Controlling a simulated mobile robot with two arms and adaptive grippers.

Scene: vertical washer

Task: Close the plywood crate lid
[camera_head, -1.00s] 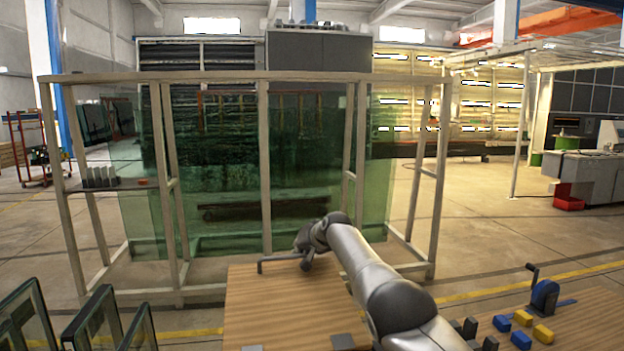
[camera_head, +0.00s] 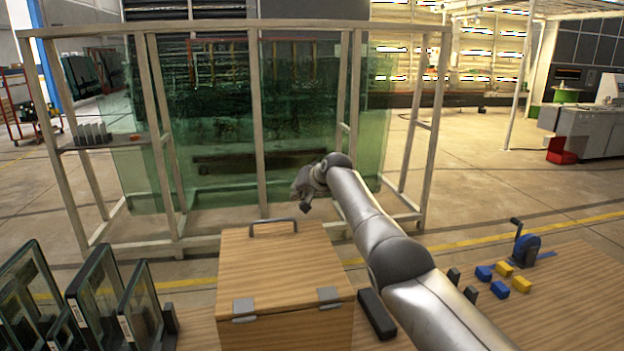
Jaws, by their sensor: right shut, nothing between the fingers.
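The plywood crate (camera_head: 290,333) stands on the wooden table in the lower middle of the head view. Its lid (camera_head: 275,265) lies down over the top and looks flat, with no gap visible from here. Two grey hinges join lid and crate along the near edge. A dark bar handle (camera_head: 273,224) is at the lid's far edge. My right gripper (camera_head: 304,203) is shut and empty, beyond and to the right of the handle, apart from it and above the lid. The crate's far side is hidden. My left gripper is out of view.
Framed glass panes (camera_head: 100,305) stand left of the crate. A black block (camera_head: 376,314) lies close to its right. Several small blue and yellow blocks and a blue crank device (camera_head: 526,246) are farther right. A tall frame with green glass (camera_head: 262,130) stands behind the table.

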